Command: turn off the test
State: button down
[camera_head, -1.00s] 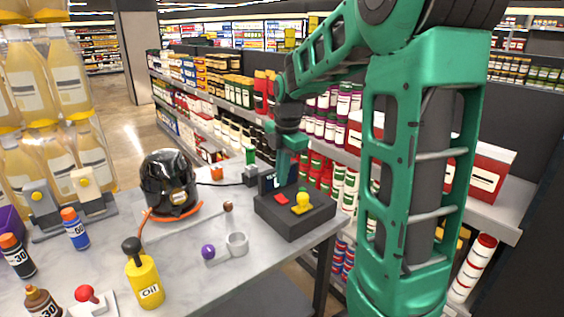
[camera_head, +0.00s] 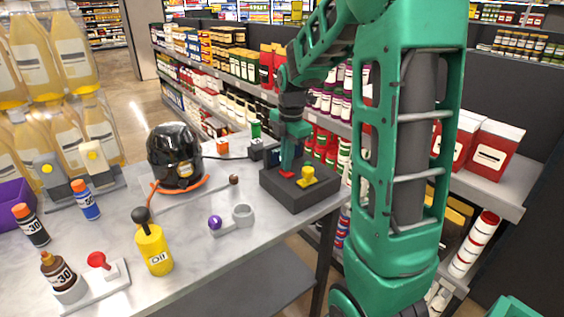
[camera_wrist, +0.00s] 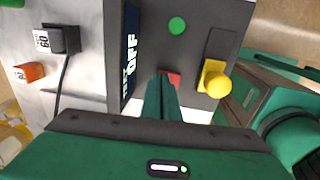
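A dark control box (camera_head: 300,196) stands at the right end of the table. It bears a red button (camera_wrist: 174,77), a yellow switch (camera_wrist: 214,79), a round green light (camera_wrist: 177,26) and a screen (camera_wrist: 130,55) whose lettering includes "OFF". My gripper (camera_wrist: 163,84) is shut and empty, its fingers together. Its tips are at the red button and cover part of it; I cannot tell if they press it. In the head view my gripper (camera_head: 287,172) points down at the box, left of the yellow switch (camera_head: 307,176).
A black rounded machine (camera_head: 174,156) with an orange hose stands left of the box. A yellow oil can (camera_head: 153,249), a purple-knobbed valve (camera_head: 215,222) and several bottles are on the table (camera_head: 250,255). A socketed cable unit (camera_wrist: 56,40) sits beside the box. Stocked shelves stand behind.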

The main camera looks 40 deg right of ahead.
aim_at(291, 175)
jog(key=shift+a+f, duration=0.15)
jog(key=shift+a, duration=0.05)
jog(key=shift+s, duration=0.15)
jog(key=shift+s, duration=0.7)
jog(key=shift+r, duration=0.6)
notch_tip(291, 175, up, 13)
jog(key=s, duration=0.1)
